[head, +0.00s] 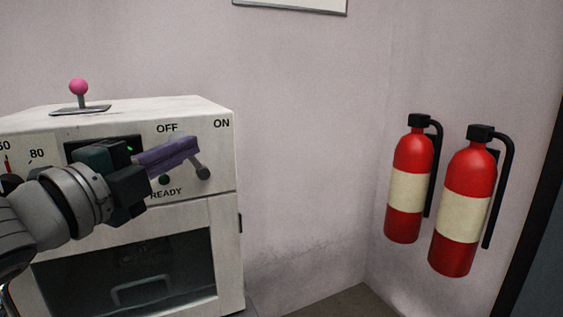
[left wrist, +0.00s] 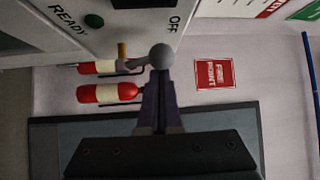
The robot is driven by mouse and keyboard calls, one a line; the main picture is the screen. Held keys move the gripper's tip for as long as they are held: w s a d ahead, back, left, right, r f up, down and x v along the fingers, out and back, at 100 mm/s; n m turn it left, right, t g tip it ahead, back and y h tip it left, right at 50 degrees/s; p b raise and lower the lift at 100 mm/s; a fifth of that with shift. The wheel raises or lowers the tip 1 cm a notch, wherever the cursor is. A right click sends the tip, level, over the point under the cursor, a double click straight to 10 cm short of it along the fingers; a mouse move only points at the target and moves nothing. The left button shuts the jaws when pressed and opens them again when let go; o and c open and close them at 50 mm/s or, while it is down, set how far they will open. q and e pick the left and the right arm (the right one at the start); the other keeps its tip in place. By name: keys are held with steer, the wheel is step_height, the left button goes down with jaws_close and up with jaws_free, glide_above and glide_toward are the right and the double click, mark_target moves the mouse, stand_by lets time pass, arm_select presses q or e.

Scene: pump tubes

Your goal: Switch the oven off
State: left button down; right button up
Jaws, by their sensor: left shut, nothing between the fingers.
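The white oven (head: 222,160) stands at the left in the head view. Its front panel carries the labels OFF and ON, with a grey lever switch with a ball knob (head: 203,172) below them. My left gripper (head: 194,147) is shut and empty, its purple fingers held in front of the panel under OFF, beside the lever. The fingers hide part of the lever and its mount. In the left wrist view, the ball knob (left wrist: 161,56) appears right at the tips of the shut fingers (left wrist: 158,76); I cannot tell whether they touch. My right gripper is not in view.
A pink-knobbed lever (head: 79,88) stands on top of the oven. A dark READY lamp (head: 164,180) sits below the fingers. Two red fire extinguishers (head: 408,160) (head: 468,180) hang on the right wall. The space between them and the oven is free.

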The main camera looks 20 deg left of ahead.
arm_select(q)
steer(key=shift+s+a+f+n+t+b, duration=0.25)
steer(key=shift+n+t+b, duration=0.35)
steer(key=shift+b, duration=0.6)
steer(key=shift+w+d, duration=0.1)
stand_by(0.4)
